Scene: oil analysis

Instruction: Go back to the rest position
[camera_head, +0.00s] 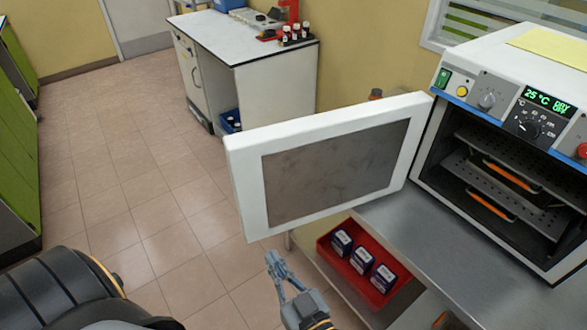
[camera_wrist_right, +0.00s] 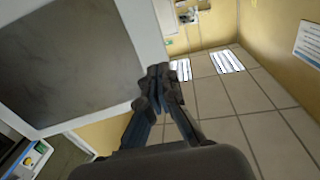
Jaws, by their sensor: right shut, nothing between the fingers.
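My right gripper (camera_head: 277,266) is at the bottom middle of the head view, below the lower left corner of the open oven door (camera_head: 238,190). In the right wrist view the gripper (camera_wrist_right: 157,72) is shut with nothing between its fingers, and the door (camera_wrist_right: 130,40) fills the upper left beside it. I cannot tell whether they touch. The oven (camera_head: 500,90) stands at the right with its door swung wide open and racks (camera_head: 515,180) inside. My left gripper is not in view.
A metal table (camera_head: 410,240) carries the oven. A red tray (camera_head: 325,255) with blue-and-white boxes is beneath the door. A white bench (camera_head: 240,45) with small bottles (camera_head: 293,34) stands at the back. The tiled floor (camera_head: 120,170) at the left is clear.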

